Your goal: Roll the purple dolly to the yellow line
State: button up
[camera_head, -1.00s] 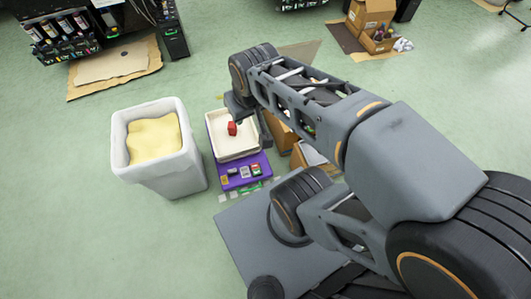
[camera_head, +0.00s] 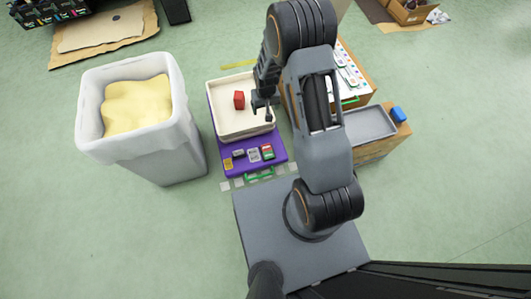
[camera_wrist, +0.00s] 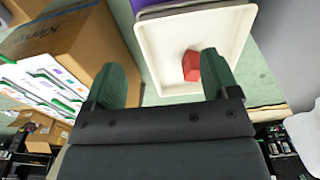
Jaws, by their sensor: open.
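The purple dolly (camera_head: 279,148) stands on the green floor in the head view, with a green handle (camera_head: 258,175) at its near edge. A white tray (camera_head: 228,126) holding a red block (camera_head: 239,100) covers its far part. Several small cartridges (camera_head: 253,155) sit on its near part. The yellow line (camera_head: 238,64) lies on the floor just beyond the tray. My gripper (camera_head: 262,106) is open over the tray's right side, holding nothing. In the wrist view my open gripper (camera_wrist: 163,80) shows with the tray (camera_wrist: 165,45) and red block (camera_wrist: 191,66) beyond the fingers.
A white bin (camera_head: 165,150) with yellow contents stands close left of the dolly. Cardboard boxes with a grey tray (camera_head: 370,124), white cards (camera_head: 350,72) and a blue item (camera_head: 398,114) stand to the right. Pale squares (camera_head: 239,182) mark the floor before the dolly. Floor beyond is largely clear.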

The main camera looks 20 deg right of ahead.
aim_at(266, 145)
jog(key=shift+g, duration=0.3)
jog(key=f+b, duration=0.3)
jog(key=f, duration=0.7)
jog(key=f+b, duration=0.3)
jog(key=f, duration=0.7)
jog(key=s+f+b, duration=0.1)
jog(key=f+b, duration=0.2)
jog(key=f, duration=0.7)
jog(key=shift+f+b, duration=0.15)
jog(key=shift+b, duration=0.15)
jog(key=shift+c, duration=0.4)
